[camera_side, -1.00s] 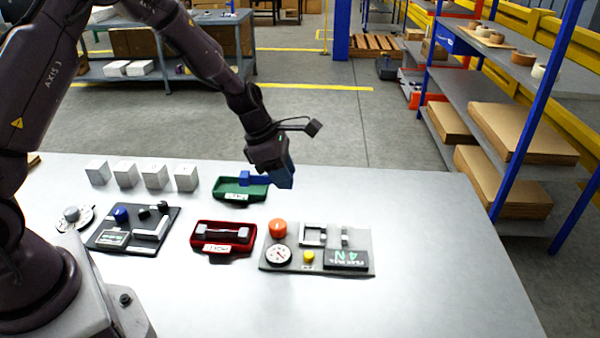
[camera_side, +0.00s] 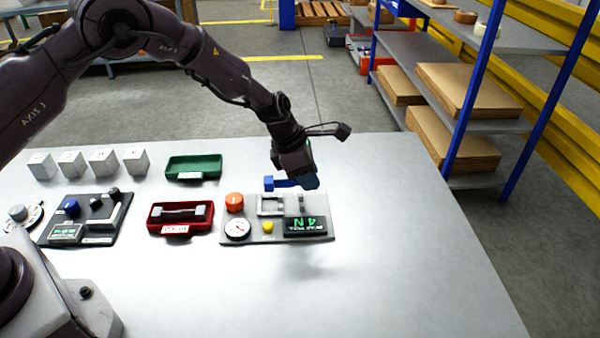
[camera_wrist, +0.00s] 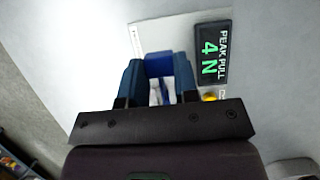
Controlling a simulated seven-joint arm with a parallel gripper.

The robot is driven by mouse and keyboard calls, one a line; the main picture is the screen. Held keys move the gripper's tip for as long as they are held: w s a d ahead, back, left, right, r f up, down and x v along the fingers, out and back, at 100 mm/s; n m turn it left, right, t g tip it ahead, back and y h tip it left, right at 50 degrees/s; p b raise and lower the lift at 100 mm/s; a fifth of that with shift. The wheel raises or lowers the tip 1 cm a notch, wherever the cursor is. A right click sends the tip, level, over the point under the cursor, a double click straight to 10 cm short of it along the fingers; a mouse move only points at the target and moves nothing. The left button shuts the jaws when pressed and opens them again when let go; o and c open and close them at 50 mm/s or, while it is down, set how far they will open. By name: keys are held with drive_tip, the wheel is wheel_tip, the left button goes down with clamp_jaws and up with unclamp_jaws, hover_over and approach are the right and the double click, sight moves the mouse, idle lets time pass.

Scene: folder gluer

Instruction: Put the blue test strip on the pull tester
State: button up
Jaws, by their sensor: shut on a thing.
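My gripper (camera_side: 302,181) is shut on the blue test strip (camera_side: 281,183) and holds it in the air over the back edge of the pull tester. In the wrist view the blue strip (camera_wrist: 159,65) sits between the two fingers of my gripper (camera_wrist: 159,75). The pull tester (camera_side: 252,222) is a grey plate with an orange knob, a round dial, a yellow button, metal clamp parts and a black display reading 4 N. In the wrist view its display (camera_wrist: 212,53) reads PEAK PULL 4 N. The clamp parts are mostly hidden there behind the strip and fingers.
An empty green tray (camera_side: 194,168) lies at the back. A red tray (camera_side: 180,217) holding a grey dumbbell-shaped strip (camera_side: 182,212) lies left of the tester. A dark instrument board (camera_side: 85,222) and several white boxes (camera_side: 103,161) stand further left. The table (camera_side: 400,260) right of the tester is clear.

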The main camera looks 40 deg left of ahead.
sight(311, 205)
drive_tip(key=shift+f, duration=2.25)
drive_tip(key=shift+s+a+f, duration=0.15)
drive_tip(key=shift+f, duration=0.35)
drive_tip(key=o, duration=1)
drive_tip(key=shift+s+f, duration=0.1)
drive_tip(key=shift+w+r, duration=0.2)
drive_tip(key=shift+r, duration=5.1)
